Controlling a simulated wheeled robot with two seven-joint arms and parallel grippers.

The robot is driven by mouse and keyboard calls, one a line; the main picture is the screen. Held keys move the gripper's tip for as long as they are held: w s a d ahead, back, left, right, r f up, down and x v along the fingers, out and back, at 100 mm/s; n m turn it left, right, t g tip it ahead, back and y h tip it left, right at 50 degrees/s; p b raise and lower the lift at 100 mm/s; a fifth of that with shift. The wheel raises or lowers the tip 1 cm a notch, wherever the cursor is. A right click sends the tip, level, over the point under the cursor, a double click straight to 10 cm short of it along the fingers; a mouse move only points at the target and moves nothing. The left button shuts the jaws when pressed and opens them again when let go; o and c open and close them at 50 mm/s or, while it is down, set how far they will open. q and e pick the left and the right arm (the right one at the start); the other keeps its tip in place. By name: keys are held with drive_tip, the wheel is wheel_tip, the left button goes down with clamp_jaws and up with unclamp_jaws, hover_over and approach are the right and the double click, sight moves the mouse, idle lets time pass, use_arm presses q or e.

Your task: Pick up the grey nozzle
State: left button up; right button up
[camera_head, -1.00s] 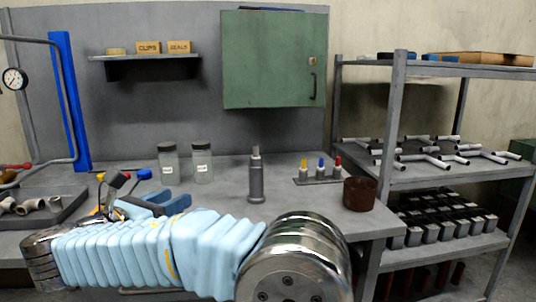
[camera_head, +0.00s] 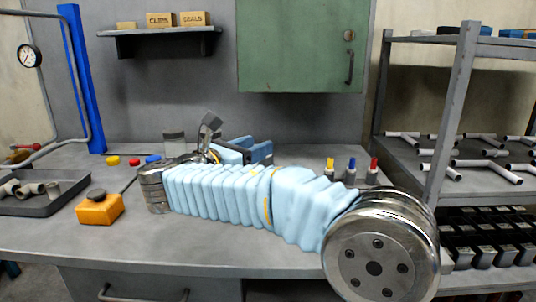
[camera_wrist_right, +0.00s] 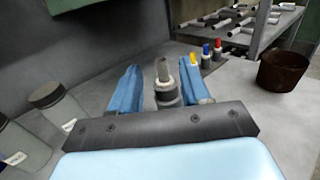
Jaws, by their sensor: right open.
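The grey nozzle (camera_wrist_right: 163,72) stands upright in the right wrist view, with a pale collar under its tip and a darker cylindrical body (camera_wrist_right: 167,97) below. My right gripper (camera_wrist_right: 160,84) is open, with one blue finger on each side of the nozzle. I see no contact between the fingers and the nozzle. In the camera_head view my right gripper (camera_head: 248,150) is partly behind my own arm, and the nozzle is hidden there. My left gripper is not in view.
Glass jars (camera_wrist_right: 52,103) stand left of the gripper. A rack with yellow, blue and red nozzles (camera_wrist_right: 205,55) and a brown cup (camera_wrist_right: 283,68) are to the right. An orange box (camera_head: 100,208) and a grey tray (camera_head: 45,200) lie on the left of the bench.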

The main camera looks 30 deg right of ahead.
drive_tip(key=x, duration=0.6)
drive_tip(key=shift+d, duration=0.1)
clamp_jaws()
